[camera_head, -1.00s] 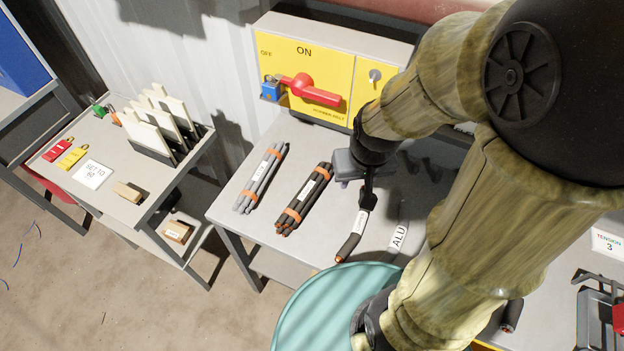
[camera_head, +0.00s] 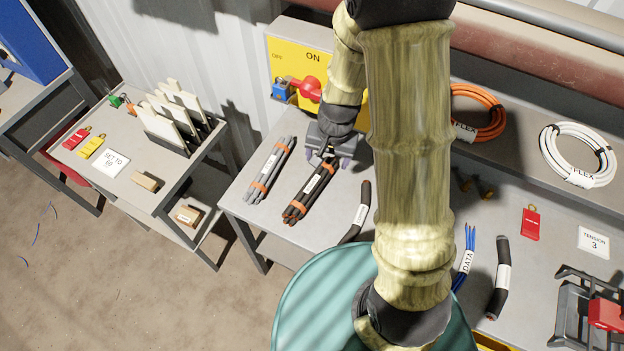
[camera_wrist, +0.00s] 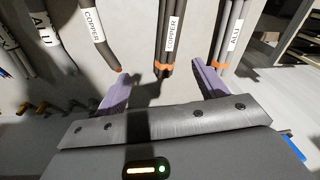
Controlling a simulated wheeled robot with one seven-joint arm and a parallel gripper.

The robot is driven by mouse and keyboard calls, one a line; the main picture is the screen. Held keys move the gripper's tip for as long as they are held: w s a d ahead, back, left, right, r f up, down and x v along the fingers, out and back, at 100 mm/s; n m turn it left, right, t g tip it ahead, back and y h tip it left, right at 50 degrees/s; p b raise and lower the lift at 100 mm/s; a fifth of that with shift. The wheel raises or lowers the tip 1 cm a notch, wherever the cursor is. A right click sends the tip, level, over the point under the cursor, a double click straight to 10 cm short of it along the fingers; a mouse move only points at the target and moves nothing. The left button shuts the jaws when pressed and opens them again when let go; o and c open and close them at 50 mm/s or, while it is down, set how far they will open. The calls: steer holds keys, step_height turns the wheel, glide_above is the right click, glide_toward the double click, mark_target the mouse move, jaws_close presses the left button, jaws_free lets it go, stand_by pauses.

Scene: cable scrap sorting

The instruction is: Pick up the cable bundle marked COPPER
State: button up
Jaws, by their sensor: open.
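The black cable bundle (camera_head: 304,199) with orange ties lies on the grey bench. In the wrist view this bundle (camera_wrist: 164,50) has a white label reading COPPER. My gripper (camera_head: 328,153) is at the bundle's far end. In the wrist view my gripper (camera_wrist: 160,72) is open, its purple fingers on either side of the line of the bundle's tied end. Nothing is held. How high the fingers are above the bench is hard to tell.
A grey bundle (camera_head: 269,172) marked ALU (camera_wrist: 232,38) lies close on the left. A single black cable (camera_head: 359,215), also marked COPPER (camera_wrist: 97,35), lies to the right. A yellow switch box (camera_head: 281,52) stands behind. A teal drum top (camera_head: 310,300) is in front.

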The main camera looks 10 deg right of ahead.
mark_target(312, 184)
steer(key=a+f+m+p, duration=0.1)
steer(key=f+p, duration=0.1)
steer(key=f, duration=0.1)
steer(key=w+a+f+m+p, duration=0.1)
steer(key=f+p, duration=0.1)
steer(key=w+a+f+m+g+p, duration=0.1)
steer(key=a+f+p, duration=0.1)
steer(key=f, duration=0.1)
steer(key=shift+w+a+f+m+h, duration=0.1)
steer(key=shift+w+f+m+h, duration=0.2)
steer(key=shift+m, duration=0.1)
steer(key=shift+f, duration=0.3)
steer(key=shift+f+p, duration=0.3)
steer(key=shift+f, duration=0.85)
steer(key=shift+s, duration=0.1)
steer(key=shift+s+d+f+p, duration=0.1)
steer(key=shift+d+f+p, duration=0.05)
steer(key=shift+f+p, duration=0.3)
steer(key=shift+s+d+f+p, duration=0.1)
steer(key=shift+f+p, duration=0.3)
steer(key=shift+f, duration=0.05)
steer(key=shift+f+p, duration=0.6)
steer(key=shift+f, duration=1.1)
steer(key=shift+c, duration=0.4)
